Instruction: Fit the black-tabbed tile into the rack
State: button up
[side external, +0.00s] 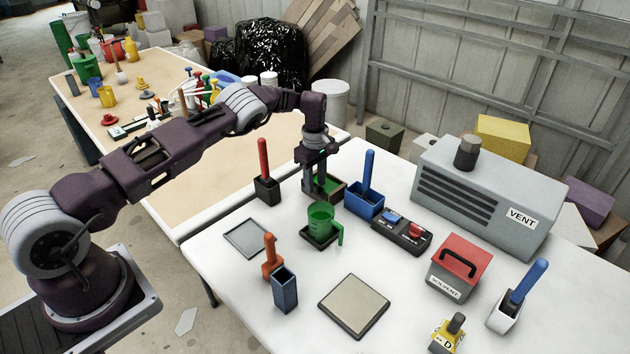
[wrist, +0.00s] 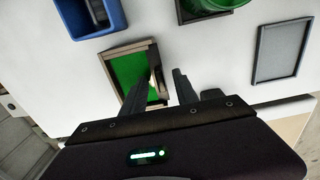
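My gripper (side external: 315,188) points down at the brown-framed tray with a green floor (side external: 337,192), behind the green jug. A small brown upright piece (wrist: 160,82) shows at that edge. A yellow block marked D with a black knob (side external: 447,336) stands at the front right. I cannot clearly identify the black-tabbed tile or the rack.
A green jug (side external: 321,219) stands close in front of my gripper. A blue box with a blue handle (side external: 364,203) is to its right, and a dark box with a red handle (side external: 266,187) to its left. A grey vent box (side external: 487,205) stands right. White table is bare between items.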

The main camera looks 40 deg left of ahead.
jog(key=shift+r, duration=0.1)
notch_tip(320, 180, up, 7)
jog(key=shift+f, duration=0.1)
dwell(0.3)
jog(key=s+d+r+m+t, duration=0.1)
jog(key=s+d+r+m, duration=0.15)
jog(key=r, duration=0.75)
jog(key=s+d+r+m+t, duration=0.1)
jog(key=s+r, duration=0.2)
jog(key=r, duration=0.8)
jog(key=s+d+r+m+t+h, duration=0.1)
jog(key=s+d+r+m, duration=0.3)
jog(key=s+r, duration=0.6)
jog(key=s+d+r+m+t, duration=0.1)
jog(key=s+d+m, duration=0.15)
jog(key=s, duration=0.45)
jog(key=s+d+m, duration=0.2)
jog(key=s+m, duration=0.1)
jog(key=s, duration=0.4)
jog(key=s+f+m, duration=0.2)
jog(key=s, duration=0.4)
jog(key=s+d+f+m+t+y, duration=0.1)
jog(key=s+f+m, duration=0.1)
jog(key=s, duration=0.4)
jog(key=shift+s+d+f+m+t, duration=0.3)
jog(key=shift+f+m, duration=0.1)
jog(key=shift+m, duration=0.1)
